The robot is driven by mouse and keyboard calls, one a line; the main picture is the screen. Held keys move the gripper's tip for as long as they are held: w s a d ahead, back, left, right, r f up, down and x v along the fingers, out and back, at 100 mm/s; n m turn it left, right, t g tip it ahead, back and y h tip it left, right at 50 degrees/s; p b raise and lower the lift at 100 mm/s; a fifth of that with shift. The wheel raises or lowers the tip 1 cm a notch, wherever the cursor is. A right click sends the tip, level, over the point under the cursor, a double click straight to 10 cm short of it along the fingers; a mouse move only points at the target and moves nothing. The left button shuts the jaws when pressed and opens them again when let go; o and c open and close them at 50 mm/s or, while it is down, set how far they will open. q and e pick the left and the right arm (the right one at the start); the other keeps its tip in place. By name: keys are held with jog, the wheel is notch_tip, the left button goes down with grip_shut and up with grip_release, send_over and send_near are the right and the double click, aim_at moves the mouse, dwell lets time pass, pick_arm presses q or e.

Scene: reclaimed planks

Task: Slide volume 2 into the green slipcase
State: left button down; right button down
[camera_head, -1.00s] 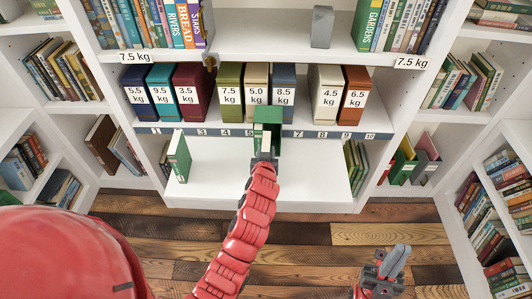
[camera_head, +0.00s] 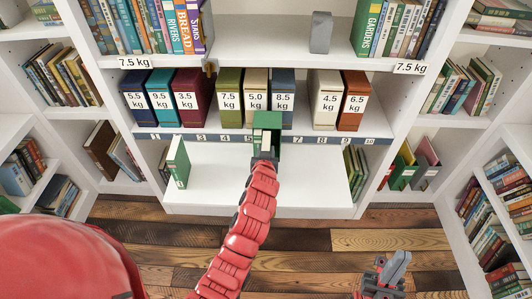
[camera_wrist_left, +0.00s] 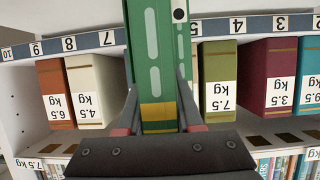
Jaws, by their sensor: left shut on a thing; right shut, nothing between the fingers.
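The green slipcase (camera_head: 276,123) stands near the back of the white lower shelf, with its open side toward me. My left gripper (camera_head: 264,157) is at its front, shut on a green book, volume 2 (camera_wrist_left: 154,65), by the spine with a gold band. A narrower green strip with a black dot (camera_wrist_left: 181,35) stands beside that spine; I cannot tell if it is another volume or the case wall. How deep the book sits in the case is hidden by my gripper. Another green book (camera_head: 178,164) stands at the left of the shelf. My right gripper (camera_head: 394,266) is shut and empty, low at the right.
A numbered strip (camera_head: 225,138) runs above the lower shelf. Weight-labelled boxes (camera_head: 188,97) stand on the shelf above. Dark and green books (camera_head: 354,168) lean at the lower shelf's right end. The shelf between (camera_head: 222,185) is mostly bare.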

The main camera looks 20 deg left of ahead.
pick_arm(q)
jog(key=shift+w+a, duration=0.1)
jog(key=shift+w, duration=0.2)
jog(key=shift+s, duration=0.2)
jog(key=shift+s+d+r+b, duration=0.1)
jog(key=shift+s+d+b, duration=0.2)
jog(key=shift+s, duration=0.45)
jog(key=shift+s+d+b, duration=0.15)
jog(key=shift+s+b, duration=0.1)
jog(key=shift+s, duration=0.5)
jog(key=shift+d+b, duration=0.1)
jog(key=shift+b, duration=0.6)
jog(key=shift+b, duration=0.4)
dwell(0.6)
